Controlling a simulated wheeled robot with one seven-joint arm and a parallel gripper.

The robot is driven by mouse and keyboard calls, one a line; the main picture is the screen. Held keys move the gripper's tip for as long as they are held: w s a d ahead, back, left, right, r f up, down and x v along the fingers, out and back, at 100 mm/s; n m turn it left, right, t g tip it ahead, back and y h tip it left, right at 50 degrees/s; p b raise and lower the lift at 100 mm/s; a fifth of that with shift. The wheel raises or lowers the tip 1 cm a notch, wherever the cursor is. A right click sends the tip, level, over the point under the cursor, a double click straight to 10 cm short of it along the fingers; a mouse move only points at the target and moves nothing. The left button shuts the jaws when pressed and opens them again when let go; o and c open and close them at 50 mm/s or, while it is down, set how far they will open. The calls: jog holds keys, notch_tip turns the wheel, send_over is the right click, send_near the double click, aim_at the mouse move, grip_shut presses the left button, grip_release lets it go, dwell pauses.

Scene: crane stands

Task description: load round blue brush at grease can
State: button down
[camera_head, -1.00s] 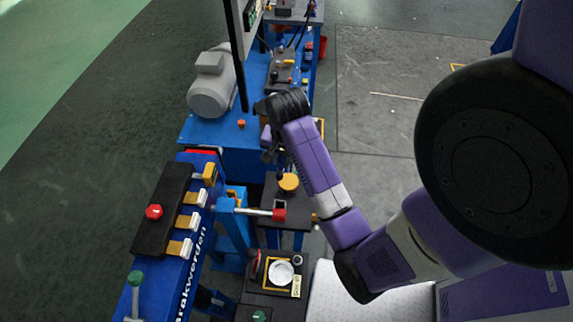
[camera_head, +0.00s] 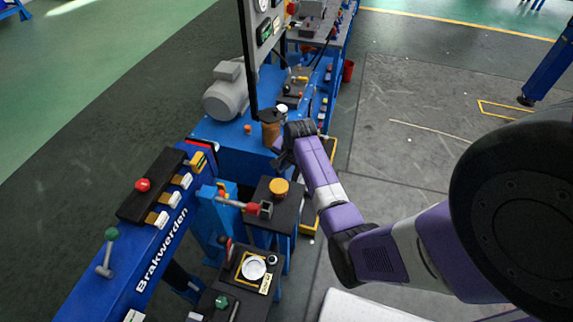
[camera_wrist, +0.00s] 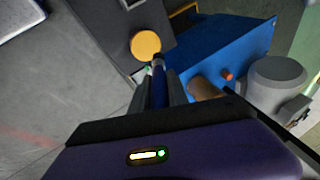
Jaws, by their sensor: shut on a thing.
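The blue brush (camera_wrist: 158,85) is between the fingers of my gripper (camera_wrist: 160,98) in the wrist view, pointing away from the wrist. Its tip appears close to the round yellow top of what looks like the grease can (camera_wrist: 145,44); I cannot tell whether they touch. In the head view the yellow-topped can (camera_head: 279,188) stands on a dark stand, and my gripper (camera_head: 279,157) is just beyond and above it. The brush is hardly visible there.
A brown cup with a dark lid (camera_head: 271,131) stands on the blue bench close to my gripper. A grey motor (camera_head: 230,95) and dark post are beyond.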

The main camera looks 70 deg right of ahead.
notch_tip(320, 180, down, 6)
jog(key=b, duration=0.5)
jog(key=shift+r, duration=0.1)
jog(key=shift+s+f+b, duration=0.1)
jog(key=shift+f+b, duration=0.35)
jog(key=shift+f, duration=0.25)
dwell(2.3)
jog(key=shift+r, duration=0.1)
jog(key=shift+r+p, duration=3.15)
jog(key=shift+r, duration=0.35)
jog(key=shift+s+f, duration=0.1)
